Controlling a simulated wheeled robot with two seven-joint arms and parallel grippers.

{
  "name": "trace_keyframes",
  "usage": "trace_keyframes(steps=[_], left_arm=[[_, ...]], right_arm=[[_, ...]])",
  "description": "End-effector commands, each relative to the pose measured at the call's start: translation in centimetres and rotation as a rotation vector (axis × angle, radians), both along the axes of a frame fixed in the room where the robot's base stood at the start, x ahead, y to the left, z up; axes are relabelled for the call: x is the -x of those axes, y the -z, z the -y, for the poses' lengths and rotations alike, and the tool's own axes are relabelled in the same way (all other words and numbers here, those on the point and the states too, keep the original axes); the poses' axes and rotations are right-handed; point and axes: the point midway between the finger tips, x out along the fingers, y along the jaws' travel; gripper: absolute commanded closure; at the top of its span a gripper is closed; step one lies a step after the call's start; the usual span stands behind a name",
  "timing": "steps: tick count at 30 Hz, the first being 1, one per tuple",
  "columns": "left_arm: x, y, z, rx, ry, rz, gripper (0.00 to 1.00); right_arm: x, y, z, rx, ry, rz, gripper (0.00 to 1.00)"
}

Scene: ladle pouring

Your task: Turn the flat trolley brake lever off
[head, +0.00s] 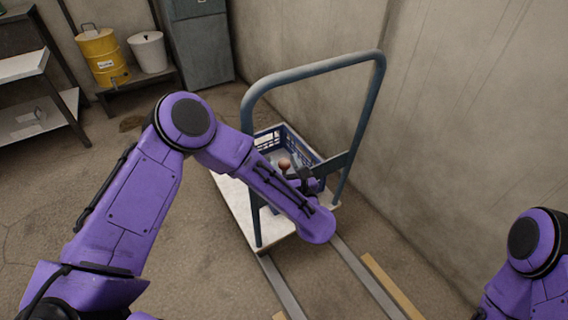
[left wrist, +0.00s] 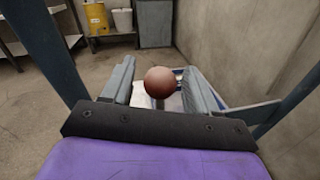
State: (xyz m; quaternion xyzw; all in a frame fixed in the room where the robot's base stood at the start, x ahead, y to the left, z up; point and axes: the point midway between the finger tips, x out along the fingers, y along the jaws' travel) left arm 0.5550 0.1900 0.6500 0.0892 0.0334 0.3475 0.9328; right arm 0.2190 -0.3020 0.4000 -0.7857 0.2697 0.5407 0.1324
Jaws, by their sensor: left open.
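The flat trolley (head: 238,209) has a pale deck and a blue-grey push handle (head: 310,68) standing by the wall. The brake lever's reddish-brown round knob (head: 284,163) shows at the handle frame, and it also shows in the left wrist view (left wrist: 160,82). My left gripper (head: 300,176) is at the handle frame, close to the knob. In the left wrist view its two grey fingers (left wrist: 158,88) are apart, with the knob between them and a gap on each side. The lever's shaft is mostly hidden. Only part of my right arm shows; its gripper is out of view.
A blue crate (head: 268,138) sits on the trolley deck. Two metal rails (head: 284,289) and wooden strips (head: 392,286) lie on the floor in front. A concrete wall (head: 470,110) is close on the right. A shelf (head: 25,66), yellow drum (head: 102,55) and white bucket (head: 148,52) stand at the back left.

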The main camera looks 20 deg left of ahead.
Motion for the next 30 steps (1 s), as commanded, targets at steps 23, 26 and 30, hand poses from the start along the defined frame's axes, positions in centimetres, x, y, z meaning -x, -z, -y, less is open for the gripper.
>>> trace_keyframes(steps=[23,26,30], left_arm=[[-0.6,0.0,0.2,-0.024,0.000,-0.029,1.00],[-1.1,0.1,0.6,-0.051,0.000,-0.065,1.00],[-2.2,0.4,1.5,-0.107,0.001,-0.137,1.00]], right_arm=[[0.0,0.1,0.0,0.000,0.000,0.000,0.50],[0.0,0.2,0.0,0.000,0.000,0.000,0.50],[0.0,0.5,0.0,0.000,0.000,0.000,0.50]])
